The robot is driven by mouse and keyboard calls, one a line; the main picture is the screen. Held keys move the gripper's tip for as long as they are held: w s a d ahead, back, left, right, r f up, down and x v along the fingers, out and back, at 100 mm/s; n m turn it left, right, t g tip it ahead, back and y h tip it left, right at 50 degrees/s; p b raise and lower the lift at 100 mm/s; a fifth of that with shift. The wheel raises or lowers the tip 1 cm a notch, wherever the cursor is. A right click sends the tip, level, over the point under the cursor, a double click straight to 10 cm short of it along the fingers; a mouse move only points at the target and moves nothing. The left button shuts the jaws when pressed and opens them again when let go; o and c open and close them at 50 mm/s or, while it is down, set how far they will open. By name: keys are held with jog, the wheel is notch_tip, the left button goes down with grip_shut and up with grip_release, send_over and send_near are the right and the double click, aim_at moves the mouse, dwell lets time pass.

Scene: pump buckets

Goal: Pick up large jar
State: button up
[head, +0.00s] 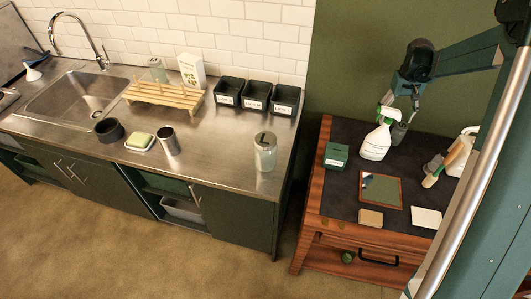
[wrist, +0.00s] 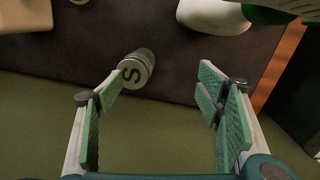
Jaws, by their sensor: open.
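A clear glass jar with a grey lid (head: 265,152) stands upright near the front right edge of the steel counter. A similar jar (head: 157,71) stands at the back of the counter by the wall and looks smaller. My gripper (head: 405,116) is far to the right of both, over the back of the dark-topped wooden cabinet. In the wrist view my gripper (wrist: 163,78) is open, with nothing between its green pads. A metal shaker marked S (wrist: 138,68) is ahead of the left finger. Neither jar shows in the wrist view.
A white spray bottle (head: 376,142) stands close to my gripper, left of the shaker. A green box (head: 336,156) and brushes (head: 440,165) share the cabinet top (head: 340,193). Black bins (head: 257,96), a wooden rack (head: 164,94) and a metal cup (head: 168,140) stand on the counter.

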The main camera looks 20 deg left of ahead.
aim_at(256, 146)
jog(key=s+a+n+h+p, duration=0.2)
jog(key=s+a+n, duration=0.3)
jog(key=a, duration=0.9)
jog(key=s+a+r+n+t+h+p, duration=0.1)
jog(key=s+a+r+n+t+h, duration=0.1)
jog(key=s+a+r+n, duration=0.45)
jog(key=s+a+r+n+t+h+p, duration=0.1)
jog(key=s+a+n+t+h, duration=0.15)
jog(key=s+a, duration=0.75)
jog(key=s+a+r+n+t+h+p, duration=0.25)
jog(key=s+a+n, duration=0.4)
jog(key=a, duration=0.35)
jog(key=s+a+n+t+b, duration=0.1)
jog(key=s+a+t+b, duration=0.1)
jog(key=b, duration=0.3)
jog(key=s+a+f+n+t+b, duration=0.1)
jog(key=s+a+n+t+b, duration=0.1)
jog(key=s+a+b, duration=0.3)
jog(key=s+a+f+n+t+h+b, duration=0.1)
jog(key=s+a+n+t+b, duration=0.1)
jog(key=s+a+b, duration=0.2)
jog(key=shift+a+f+n+t+b, duration=0.1)
jog(key=shift+f+n+t+b, duration=0.15)
jog(key=shift+t+b, duration=0.25)
jog(key=shift+s+a+r+b, duration=0.15)
jog(key=shift+s+a+b, duration=0.2)
jog(key=shift+s, duration=0.25)
jog(key=shift+n, duration=0.3)
jog(key=shift+x, duration=1.3)
jog(key=shift+w, duration=0.15)
